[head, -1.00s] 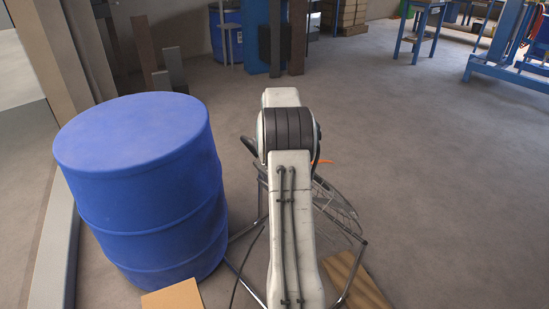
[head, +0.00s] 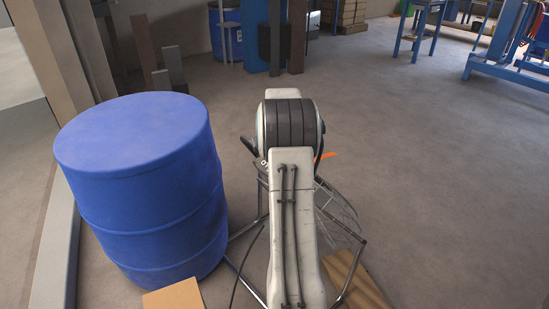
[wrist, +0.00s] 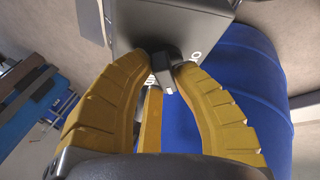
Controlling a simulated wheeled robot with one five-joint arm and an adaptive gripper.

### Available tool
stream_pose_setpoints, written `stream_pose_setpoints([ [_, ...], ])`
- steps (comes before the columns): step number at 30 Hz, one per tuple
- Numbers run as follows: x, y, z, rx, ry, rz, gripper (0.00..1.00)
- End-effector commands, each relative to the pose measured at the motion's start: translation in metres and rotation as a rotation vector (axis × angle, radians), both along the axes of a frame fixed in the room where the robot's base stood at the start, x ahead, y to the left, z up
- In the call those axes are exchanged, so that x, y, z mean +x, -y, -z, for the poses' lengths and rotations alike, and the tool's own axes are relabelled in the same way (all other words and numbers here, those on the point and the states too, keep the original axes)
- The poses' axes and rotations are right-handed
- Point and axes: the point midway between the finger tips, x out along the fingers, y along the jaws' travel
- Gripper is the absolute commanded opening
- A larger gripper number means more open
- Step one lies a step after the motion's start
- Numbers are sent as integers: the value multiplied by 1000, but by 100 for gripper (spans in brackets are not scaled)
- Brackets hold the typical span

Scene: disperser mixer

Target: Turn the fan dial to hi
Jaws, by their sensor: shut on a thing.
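The fan shows in the head view as a wire guard (head: 337,212) on a tube stand, mostly hidden behind my arm. In the wrist view its dark grey control box (wrist: 210,20) fills the top middle, with parts of white lettering I cannot fully read. The small dark dial (wrist: 165,76) sticks out from the box. In the head view only a bit of orange at the gripper shows right of my arm. The dial's pointing direction is unclear.
A large blue drum (head: 140,190) stands close on the left of the fan; it also shows behind the box in the wrist view (wrist: 250,80). Flat brown pieces (head: 176,296) lie on the floor. Open floor (head: 430,180) lies to the right, with blue tables beyond.

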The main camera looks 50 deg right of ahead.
Motion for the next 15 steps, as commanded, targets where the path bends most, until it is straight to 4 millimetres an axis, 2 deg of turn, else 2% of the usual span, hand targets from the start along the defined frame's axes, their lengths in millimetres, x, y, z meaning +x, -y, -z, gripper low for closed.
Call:
stream_pose_setpoints([
  [2, -1, 1, 2, 2, -3, 1, 27],
  [9, -1, 0, 1, 1, -2, 0, 49],
  [15, -1, 0, 1, 1, -2, -1, 50],
])
